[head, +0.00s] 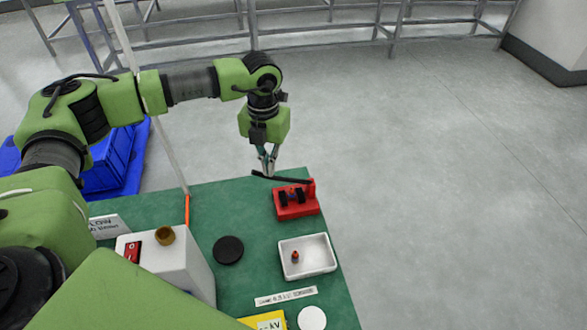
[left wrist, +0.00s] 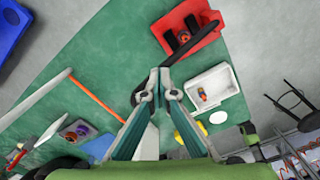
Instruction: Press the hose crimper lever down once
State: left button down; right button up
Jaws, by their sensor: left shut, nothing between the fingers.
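The hose crimper (head: 296,203) is a red base with black dies, near the far right part of the green table. Its black lever (head: 284,178) extends left from a red post at the crimper's right rear. My left gripper (head: 268,170) is shut and empty, pointing down at the lever's free left end. In the left wrist view, the red crimper (left wrist: 187,36) is at the top, and the lever (left wrist: 178,58) runs down to beside my shut fingertips (left wrist: 159,75). I cannot tell whether the fingers touch the lever. My right gripper is not in view.
A white tray (head: 325,262) with a small red-brown piece stands in front of the crimper. A black disc (head: 228,250), a white box (head: 190,270) and a pale pole with an orange lower end (head: 187,209) are to the left. The table's far edge lies just behind the crimper.

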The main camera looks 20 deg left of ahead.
aim_at(262, 173)
pick_arm(q)
jog(key=shift+s+a+f, duration=0.2)
jog(key=shift+a+f, duration=0.1)
jog(key=shift+f, duration=0.25)
jog(key=shift+f+b, duration=0.1)
jog(key=shift+b, duration=0.2)
jog(key=shift+s+a+f+b, duration=0.15)
jog(key=shift+a+f+b, duration=0.1)
jog(key=shift+f+b, duration=0.3)
jog(key=shift+s+a+f+b, duration=0.2)
jog(key=shift+f+b, duration=0.1)
jog(key=shift+f, duration=0.4)
jog(key=shift+r+p, duration=2.65)
jog(key=shift+r, duration=1.8)
notch_tip(262, 173, up, 8)
jog(key=p, duration=0.4)
jog(key=shift+f, duration=0.25)
